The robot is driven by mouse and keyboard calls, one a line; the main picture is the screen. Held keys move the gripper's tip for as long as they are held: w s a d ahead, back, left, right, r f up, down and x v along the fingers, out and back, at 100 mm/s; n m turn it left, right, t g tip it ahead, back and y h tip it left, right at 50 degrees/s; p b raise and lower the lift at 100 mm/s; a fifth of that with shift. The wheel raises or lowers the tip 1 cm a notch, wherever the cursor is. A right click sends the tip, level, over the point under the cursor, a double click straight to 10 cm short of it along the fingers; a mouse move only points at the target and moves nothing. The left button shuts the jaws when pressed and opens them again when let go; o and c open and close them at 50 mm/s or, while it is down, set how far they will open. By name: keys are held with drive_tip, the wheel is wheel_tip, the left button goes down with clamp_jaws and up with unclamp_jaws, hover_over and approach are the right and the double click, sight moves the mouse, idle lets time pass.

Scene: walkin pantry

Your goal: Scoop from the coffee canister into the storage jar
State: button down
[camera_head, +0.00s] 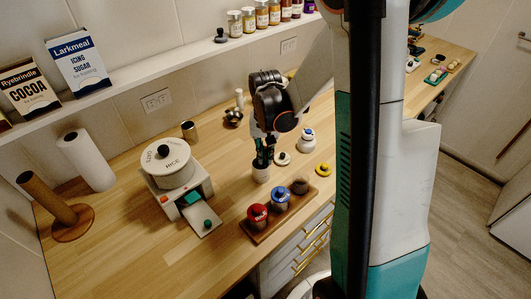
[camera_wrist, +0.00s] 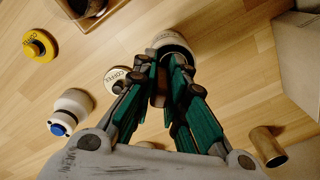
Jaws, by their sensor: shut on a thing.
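A white open canister (camera_head: 261,173) stands on the counter right under my gripper (camera_head: 262,160). Its pale rim (camera_wrist: 163,38) shows beyond the fingertips in the wrist view.
Red-topped (camera_head: 257,216) and blue-topped (camera_head: 279,198) jars share the tray. A white blue-topped container (camera_head: 307,142) stands behind the lids. A white machine (camera_head: 178,180) is at left, a metal cup (camera_head: 189,131) behind. The counter's front left is clear.

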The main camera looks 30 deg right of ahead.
drive_tip(key=shift+f+b, duration=0.6)
idle(0.5)
drive_tip(key=shift+r, duration=0.1)
idle(0.6)
drive_tip(key=shift+r+p, duration=2.5)
drive_tip(key=shift+r, duration=1.2)
